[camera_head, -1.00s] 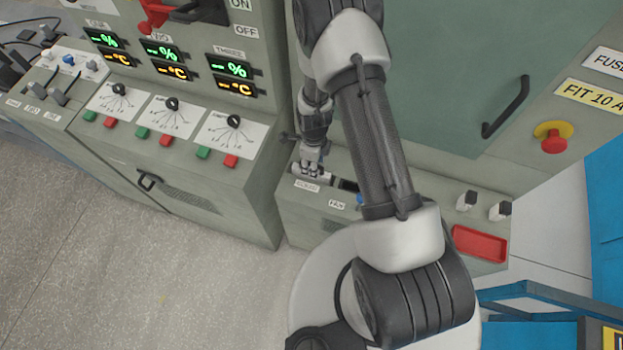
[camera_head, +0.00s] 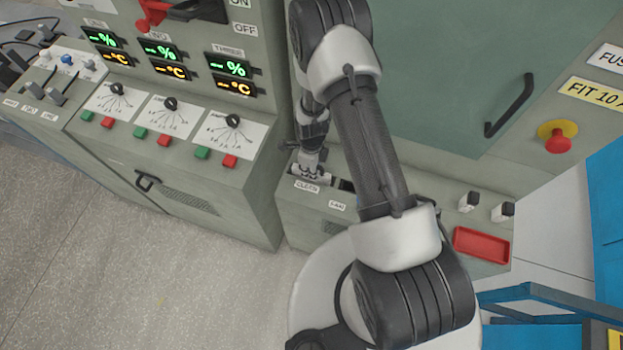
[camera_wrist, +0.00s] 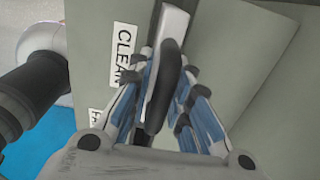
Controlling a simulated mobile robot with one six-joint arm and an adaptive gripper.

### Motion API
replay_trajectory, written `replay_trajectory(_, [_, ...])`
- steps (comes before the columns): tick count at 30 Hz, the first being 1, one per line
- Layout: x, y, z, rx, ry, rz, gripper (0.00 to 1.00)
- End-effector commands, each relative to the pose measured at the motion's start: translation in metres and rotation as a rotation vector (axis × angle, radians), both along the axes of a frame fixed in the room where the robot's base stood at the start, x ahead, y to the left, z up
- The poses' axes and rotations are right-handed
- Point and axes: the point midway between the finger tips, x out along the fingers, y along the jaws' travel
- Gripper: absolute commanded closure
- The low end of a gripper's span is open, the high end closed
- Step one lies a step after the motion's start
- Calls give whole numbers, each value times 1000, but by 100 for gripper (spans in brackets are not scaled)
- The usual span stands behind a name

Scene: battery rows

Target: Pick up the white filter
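A white filter with a black handle sits in the top of the low grey cabinet (camera_head: 290,217), beside a label reading CLEAN. In the wrist view, part of the white filter (camera_wrist: 174,22) shows beyond my fingers, and its dark curved handle (camera_wrist: 163,88) stands between them. My gripper (camera_wrist: 161,72) has its blue-padded fingers on both sides of the handle, very close to it. Whether the pads press on it cannot be told. In the head view, my gripper (camera_head: 309,170) is down at the cabinet top and mostly covers the filter.
A dark slot (camera_head: 346,186) lies right of my gripper, partly behind my arm. Two white pieces with black tops (camera_head: 467,201) and a red tray (camera_head: 481,246) are farther right. A control panel (camera_head: 165,120) stands at left, and a tall green cabinet door (camera_head: 450,70) rises behind.

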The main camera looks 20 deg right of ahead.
Motion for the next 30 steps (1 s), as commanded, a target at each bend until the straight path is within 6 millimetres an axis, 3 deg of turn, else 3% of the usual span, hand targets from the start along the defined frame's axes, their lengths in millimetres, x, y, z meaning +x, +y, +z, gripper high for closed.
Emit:
replay_trajectory(6, [0, 0, 0, 0, 0, 0, 100])
replay_trajectory(23, [0, 0, 1, 0, 0, 0, 100])
replay_trajectory(30, [1, 0, 18, 0, -1, 0, 100])
